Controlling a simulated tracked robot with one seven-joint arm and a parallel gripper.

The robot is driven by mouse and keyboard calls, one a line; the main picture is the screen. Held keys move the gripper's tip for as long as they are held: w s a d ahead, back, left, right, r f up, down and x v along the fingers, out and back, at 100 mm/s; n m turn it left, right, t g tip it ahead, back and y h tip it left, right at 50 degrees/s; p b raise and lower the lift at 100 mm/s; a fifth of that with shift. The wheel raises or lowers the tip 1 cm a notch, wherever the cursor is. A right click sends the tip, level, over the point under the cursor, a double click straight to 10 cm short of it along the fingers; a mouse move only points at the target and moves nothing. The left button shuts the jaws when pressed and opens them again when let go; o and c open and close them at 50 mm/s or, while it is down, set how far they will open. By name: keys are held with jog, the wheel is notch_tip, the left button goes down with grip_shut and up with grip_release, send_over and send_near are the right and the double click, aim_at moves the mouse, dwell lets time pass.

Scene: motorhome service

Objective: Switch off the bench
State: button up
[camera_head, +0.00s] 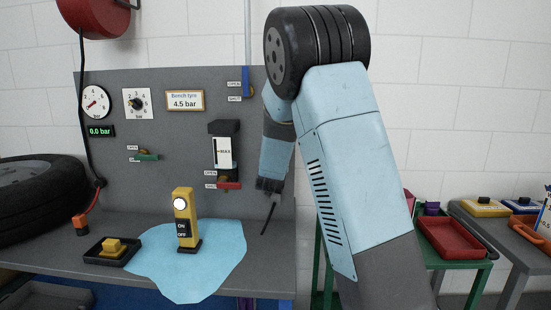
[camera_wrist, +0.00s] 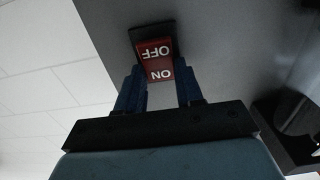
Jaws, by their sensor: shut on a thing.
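A red rocker switch (camera_wrist: 156,62) in a black housing shows in the wrist view, lettered OFF and ON, upside down in the picture. My gripper (camera_wrist: 160,82) has its two blue fingers on either side of the ON end and is shut on the switch. How the rocker is tipped I cannot tell. In the head view my gripper (camera_head: 266,212) points down near the bench's (camera_head: 215,279) right end; the switch cannot be made out there. The grey back panel (camera_head: 180,95) carries a green digital display (camera_head: 100,131) reading 0.0 bar.
A yellow lamp (camera_head: 184,215) marked ON and OFF, its light bright, stands in a blue puddle (camera_head: 215,265). A black tray (camera_head: 108,255) with a yellow block is left of it. A tyre (camera_head: 35,195) lies far left. A red tray (camera_head: 450,237) stands right of my arm.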

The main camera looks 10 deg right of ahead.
jog(key=shift+s+a+f+t+h, duration=0.1)
jog(key=shift+f+t+h, duration=0.2)
jog(key=shift+t, duration=0.7)
jog(key=shift+s+f+t+h, duration=0.1)
jog(key=shift+f+t+h, duration=0.2)
jog(key=shift+t, duration=0.7)
jog(key=o, duration=1)
jog(key=shift+o, duration=0.2)
jog(key=v, duration=1.3)
jog(key=shift+s, duration=0.3)
jog(key=shift+a+f, duration=0.1)
